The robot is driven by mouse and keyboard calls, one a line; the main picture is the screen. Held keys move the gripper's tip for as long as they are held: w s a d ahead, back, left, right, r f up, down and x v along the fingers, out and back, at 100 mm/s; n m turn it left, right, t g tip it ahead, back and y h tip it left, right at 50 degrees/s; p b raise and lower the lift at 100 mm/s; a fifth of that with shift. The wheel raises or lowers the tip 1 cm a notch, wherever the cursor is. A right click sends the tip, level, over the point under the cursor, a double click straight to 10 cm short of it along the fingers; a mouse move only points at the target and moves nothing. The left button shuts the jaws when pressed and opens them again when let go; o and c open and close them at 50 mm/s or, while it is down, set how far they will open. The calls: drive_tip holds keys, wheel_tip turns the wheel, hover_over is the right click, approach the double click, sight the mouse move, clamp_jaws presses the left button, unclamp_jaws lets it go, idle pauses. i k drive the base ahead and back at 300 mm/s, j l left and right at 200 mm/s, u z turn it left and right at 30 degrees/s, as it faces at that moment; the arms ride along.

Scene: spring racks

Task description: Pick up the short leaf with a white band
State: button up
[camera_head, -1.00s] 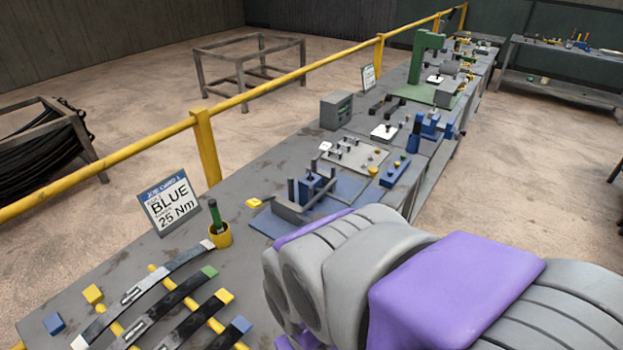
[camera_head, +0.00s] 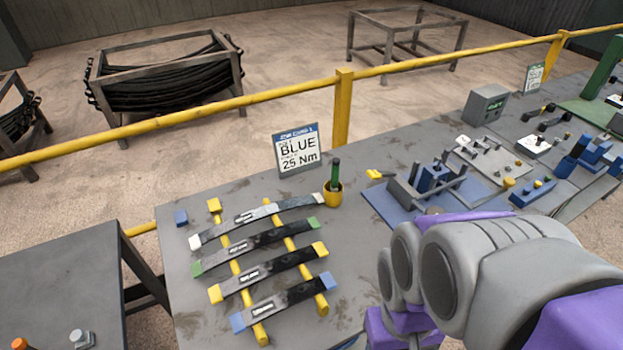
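A dark curved leaf with white ends (camera_head: 270,213) lies at the back of a row of leaves on the bench, across two yellow bars. It looks the longest of the row. In front of it lie leaves with green ends (camera_head: 250,246), yellow ends (camera_head: 270,270) and blue ends (camera_head: 285,303), each looking shorter than the one behind. No other white-ended leaf shows. My grey and purple arm fills the lower right, right of the leaves and apart from them. My gripper's fingers do not show.
A job card reading BLUE 25 Nm (camera_head: 298,152) stands behind the leaves. A yellow cup with a green-handled tool (camera_head: 333,193) stands by the white-ended leaf's right end. A blue fixture (camera_head: 425,187) is further right. A yellow rail (camera_head: 240,100) runs behind the bench.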

sight(249, 216)
drive_tip(key=l+z, duration=0.2)
drive_tip(key=z, duration=0.2)
drive_tip(key=l+z, duration=0.15)
drive_tip(key=z, duration=0.2)
drive_tip(key=j+u, duration=0.15)
drive_tip(key=u, duration=0.35)
drive_tip(key=i+u, duration=0.1)
drive_tip(key=u, duration=0.4)
drive_tip(key=i+j+u, duration=0.1)
drive_tip(key=u, duration=0.4)
